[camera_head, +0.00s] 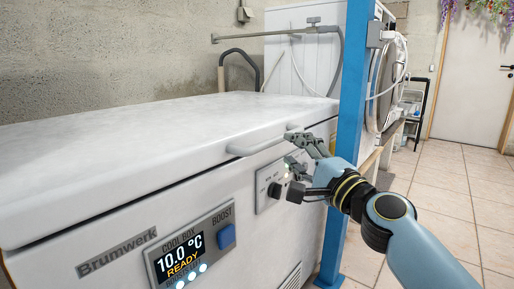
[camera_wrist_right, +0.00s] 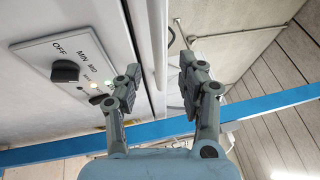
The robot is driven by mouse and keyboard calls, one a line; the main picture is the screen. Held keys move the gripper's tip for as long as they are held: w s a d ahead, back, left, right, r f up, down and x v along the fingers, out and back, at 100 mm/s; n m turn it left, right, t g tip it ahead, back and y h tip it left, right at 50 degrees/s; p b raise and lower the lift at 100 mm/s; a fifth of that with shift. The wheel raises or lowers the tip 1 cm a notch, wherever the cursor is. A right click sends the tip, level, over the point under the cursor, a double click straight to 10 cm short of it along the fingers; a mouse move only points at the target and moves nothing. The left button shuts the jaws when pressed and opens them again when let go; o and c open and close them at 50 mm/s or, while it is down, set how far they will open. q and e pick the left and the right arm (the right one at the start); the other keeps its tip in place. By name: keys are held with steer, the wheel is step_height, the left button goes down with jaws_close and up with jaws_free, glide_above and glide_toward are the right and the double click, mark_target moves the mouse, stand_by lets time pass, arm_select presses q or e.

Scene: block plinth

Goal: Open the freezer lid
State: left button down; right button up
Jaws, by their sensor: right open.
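The white chest freezer (camera_head: 120,240) fills the left of the head view. Its lid (camera_head: 150,125) lies flat and looks shut. A pale bar handle (camera_head: 255,148) runs along the lid's front edge. My right gripper (camera_head: 303,153) is open at the handle's right end, in front of the freezer. In the right wrist view the two fingers (camera_wrist_right: 160,70) are spread, with a pale edge or bar (camera_wrist_right: 157,40) passing between them. I cannot tell whether it is the handle or whether the fingers touch it. My left gripper is not in view.
A blue post (camera_head: 345,130) stands close by the freezer's right end, behind my right arm. A control panel with a knob (camera_wrist_right: 65,71) is beside the fingers. A display (camera_head: 185,250) is on the freezer front. Tiled floor (camera_head: 440,200) lies open at right.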

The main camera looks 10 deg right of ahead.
mark_target(282, 141)
steer(key=x, duration=0.6)
steer(key=shift+w, duration=0.35)
steer(key=shift+c, duration=0.4)
jaws_close()
